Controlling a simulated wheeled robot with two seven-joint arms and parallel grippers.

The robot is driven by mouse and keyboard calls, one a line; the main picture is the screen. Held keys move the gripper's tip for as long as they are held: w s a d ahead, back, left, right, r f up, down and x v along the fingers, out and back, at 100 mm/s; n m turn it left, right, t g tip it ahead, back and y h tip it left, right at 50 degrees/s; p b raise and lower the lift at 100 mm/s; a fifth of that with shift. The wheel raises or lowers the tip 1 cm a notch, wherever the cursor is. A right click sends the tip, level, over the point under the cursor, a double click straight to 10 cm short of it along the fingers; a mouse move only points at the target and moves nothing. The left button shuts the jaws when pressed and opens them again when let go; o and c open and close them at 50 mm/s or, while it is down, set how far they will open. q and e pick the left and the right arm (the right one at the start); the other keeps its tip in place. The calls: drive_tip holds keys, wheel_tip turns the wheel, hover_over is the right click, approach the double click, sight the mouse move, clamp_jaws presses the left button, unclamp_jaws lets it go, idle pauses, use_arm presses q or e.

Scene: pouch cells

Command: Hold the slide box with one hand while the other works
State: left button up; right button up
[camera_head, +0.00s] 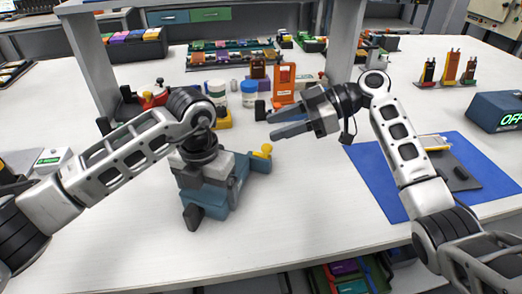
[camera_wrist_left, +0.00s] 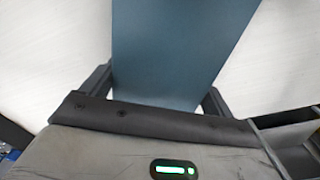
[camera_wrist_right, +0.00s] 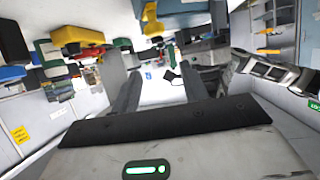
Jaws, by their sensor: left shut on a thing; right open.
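The slide box (camera_head: 219,204), a blue-grey block, stands on the white table at centre left. A yellow knob (camera_head: 264,150) shows at its right end. My left gripper (camera_head: 213,190) comes down from above and is shut on the box; the gripper body hides much of its top. In the left wrist view the box's flat teal face (camera_wrist_left: 180,50) fills the space between the fingers. My right gripper (camera_head: 273,124) is open and empty, pointing left above the table, to the right of and apart from the box and knob. It also shows in the right wrist view (camera_wrist_right: 160,85).
A blue mat (camera_head: 385,185) with a dark flat item (camera_head: 455,175) lies at right. An orange stand (camera_head: 284,84) and white jars (camera_head: 249,94) stand behind the grippers. A box reading OFF (camera_head: 498,112) is at far right. The front table is clear.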

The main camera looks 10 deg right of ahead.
drive_tip(key=shift+c, duration=0.3)
use_arm(q)
drive_tip(key=shift+r, duration=0.1)
use_arm(e)
drive_tip(key=c, duration=0.5)
drive_tip(key=a+r+n+h, duration=0.1)
drive_tip(key=a, duration=0.1)
drive_tip(key=s+a+r+n+g+h, duration=0.1)
drive_tip(key=a+n+h, duration=0.1)
drive_tip(key=a+r+n+g+h, duration=0.1)
drive_tip(key=a+r+n+h, duration=0.1)
drive_tip(key=shift+s, duration=0.3)
clamp_jaws()
drive_tip(key=d+n+h, duration=0.2)
drive_tip(key=d+h, duration=0.4)
drive_tip(key=h, duration=0.3)
drive_tip(key=shift+t, duration=0.3)
drive_tip(key=shift+f, duration=4.15)
